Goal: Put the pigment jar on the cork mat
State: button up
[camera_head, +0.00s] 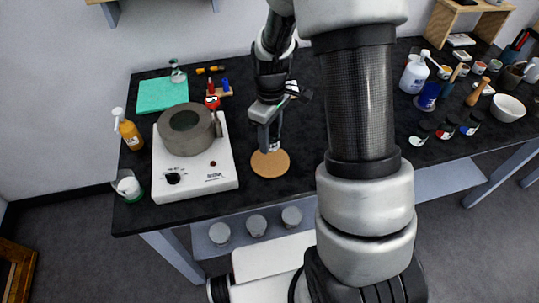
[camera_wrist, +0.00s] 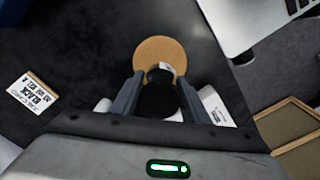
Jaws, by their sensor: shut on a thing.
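The pigment jar has a black lid (camera_wrist: 160,98) and a pale label, seen from above in the wrist view. My gripper (camera_wrist: 158,92) is shut on it, one finger on each side. In the head view my gripper (camera_head: 268,138) points down over the back part of the round cork mat (camera_head: 270,165), and the fingers hide most of the jar. The mat also shows in the wrist view (camera_wrist: 160,50), just beyond the jar and partly behind it. I cannot tell whether the jar touches the mat.
A white hotplate (camera_head: 195,172) with a grey round vessel (camera_head: 187,128) stands left of the mat. A printed card (camera_wrist: 33,95) lies on the dark table. Several small dark-lidded jars, including one jar (camera_head: 446,129), stand at the right. The table's front edge is close to the mat.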

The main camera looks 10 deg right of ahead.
aim_at(270, 161)
jog(key=shift+f, duration=3.4)
jog(key=shift+f, duration=0.1)
jog(key=shift+f, duration=0.15)
jog(key=o, duration=1.2)
jog(key=shift+c, duration=0.2)
